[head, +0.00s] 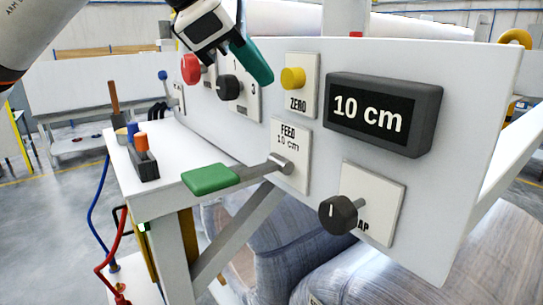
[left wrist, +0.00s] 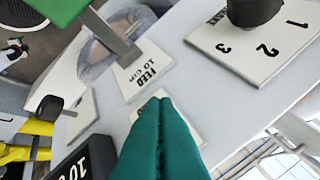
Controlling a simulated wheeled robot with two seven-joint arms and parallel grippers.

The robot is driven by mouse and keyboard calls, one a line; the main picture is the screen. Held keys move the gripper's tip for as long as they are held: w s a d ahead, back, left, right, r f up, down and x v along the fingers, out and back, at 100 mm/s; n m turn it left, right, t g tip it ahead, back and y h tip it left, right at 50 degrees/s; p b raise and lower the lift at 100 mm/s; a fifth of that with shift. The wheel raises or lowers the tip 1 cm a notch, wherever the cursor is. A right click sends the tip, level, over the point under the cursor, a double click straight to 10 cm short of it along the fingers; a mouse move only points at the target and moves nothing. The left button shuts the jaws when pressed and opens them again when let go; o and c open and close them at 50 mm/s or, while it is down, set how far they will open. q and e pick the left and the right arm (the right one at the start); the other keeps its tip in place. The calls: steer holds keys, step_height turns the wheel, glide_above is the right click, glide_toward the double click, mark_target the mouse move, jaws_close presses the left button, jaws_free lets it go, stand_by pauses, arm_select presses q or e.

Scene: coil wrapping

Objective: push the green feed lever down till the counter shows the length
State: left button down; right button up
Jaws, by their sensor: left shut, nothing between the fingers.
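The green feed lever (head: 210,179) sticks out to the left and slightly down from its hub on the FEED plate (head: 292,150), which reads 10 cm. Its green handle (left wrist: 58,10) also shows in the left wrist view, cut off at the top left. The counter (head: 369,115) shows 10 cm. My left gripper (head: 262,76) is shut and empty, its teal fingers above and apart from the lever, near the yellow ZERO button (head: 292,78). In the left wrist view its fingers (left wrist: 158,105) hide most of the plate behind them. My right gripper is not in view.
A black dial (head: 229,87) with numbers and a red button (head: 190,68) sit left of ZERO. A black knob (head: 338,213) is below the counter. A small block with blue and orange pieces (head: 142,160) stands on the white ledge to the left. Space around the lever handle looks clear.

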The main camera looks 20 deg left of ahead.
arm_select(q)
steer(key=b, duration=0.7)
glide_above(267, 165)
steer(key=s+a, duration=0.1)
steer(key=s, duration=0.1)
steer(key=f, duration=0.8)
steer(key=shift+s+a, duration=0.1)
steer(key=shift+a, duration=0.1)
steer(key=shift+f, duration=0.45)
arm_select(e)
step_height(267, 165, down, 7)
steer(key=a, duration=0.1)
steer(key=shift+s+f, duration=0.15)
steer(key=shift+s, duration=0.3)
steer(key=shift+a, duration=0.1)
arm_select(q)
steer(key=shift+f+b, duration=0.35)
steer(key=shift+b, duration=0.25)
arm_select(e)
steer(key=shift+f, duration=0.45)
arm_select(q)
steer(key=shift+s+f+b, duration=0.1)
steer(key=shift+f+b, duration=0.5)
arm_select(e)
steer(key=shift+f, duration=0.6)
arm_select(q)
steer(key=shift+r+p, duration=0.85)
steer(key=shift+r, duration=0.2)
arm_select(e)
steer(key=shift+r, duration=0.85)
